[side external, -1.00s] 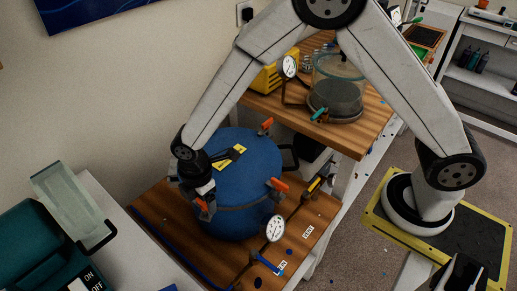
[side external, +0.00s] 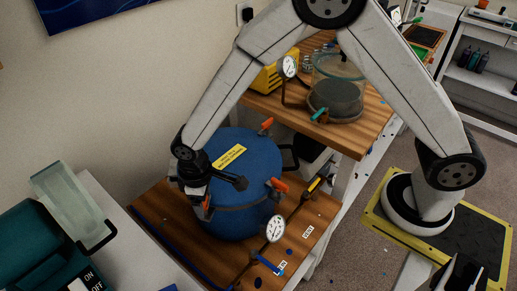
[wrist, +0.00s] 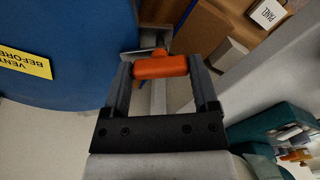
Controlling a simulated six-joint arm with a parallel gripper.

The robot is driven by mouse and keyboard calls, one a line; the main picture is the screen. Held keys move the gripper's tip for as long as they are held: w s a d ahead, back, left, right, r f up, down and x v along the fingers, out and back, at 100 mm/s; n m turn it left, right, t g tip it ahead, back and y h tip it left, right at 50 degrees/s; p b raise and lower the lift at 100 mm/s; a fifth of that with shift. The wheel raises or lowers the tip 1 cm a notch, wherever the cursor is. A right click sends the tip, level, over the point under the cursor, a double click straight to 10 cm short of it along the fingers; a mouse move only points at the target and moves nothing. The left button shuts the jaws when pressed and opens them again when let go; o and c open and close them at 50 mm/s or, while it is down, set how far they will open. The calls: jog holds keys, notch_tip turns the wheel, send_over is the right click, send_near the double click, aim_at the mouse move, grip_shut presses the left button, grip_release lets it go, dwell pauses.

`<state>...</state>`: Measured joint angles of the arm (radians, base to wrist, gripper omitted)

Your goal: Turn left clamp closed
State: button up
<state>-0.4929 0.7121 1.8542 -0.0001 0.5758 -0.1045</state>
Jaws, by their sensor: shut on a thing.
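The blue pressure pot (side external: 250,165) stands on the wooden bench, with orange-handled clamps around its rim. The left clamp's orange handle (wrist: 160,68) lies crosswise between my gripper's two fingers (wrist: 160,75) in the wrist view. My gripper is shut on this handle, beside the blue pot wall. In the side view, the handle (side external: 206,203) shows only as a small orange patch at the pot's left front, and my wrist hides much of it. Two other orange clamps, one at the back (side external: 267,124) and one at the right (side external: 278,185), stick outward from the rim.
A pressure gauge (side external: 275,228) and a blue-handled valve (side external: 266,263) are at the pot's front right. A yellow label (side external: 229,157) lies on the lid. A clear chamber (side external: 338,85) stands on the raised bench behind. A teal machine (side external: 35,245) is at the left.

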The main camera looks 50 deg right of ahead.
jog(key=shift+m, duration=1.1)
jog(key=o, duration=1.1)
jog(key=shift+r, duration=0.2)
jog(key=shift+r, duration=3.75)
jog(key=shift+d, duration=0.1)
jog(key=s+d+m+t, duration=0.1)
jog(key=s+d, duration=0.2)
jog(key=d, duration=0.4)
jog(key=s+d+r+m, duration=0.1)
jog(key=s+d+m, duration=0.1)
jog(key=s+d, duration=0.2)
jog(key=s+d+r+m+t, duration=0.1)
jog(key=s+d, duration=0.2)
jog(key=d, duration=0.6)
jog(key=shift+s+d+r+m+t, duration=0.1)
jog(key=shift+s+d+m+t, duration=0.2)
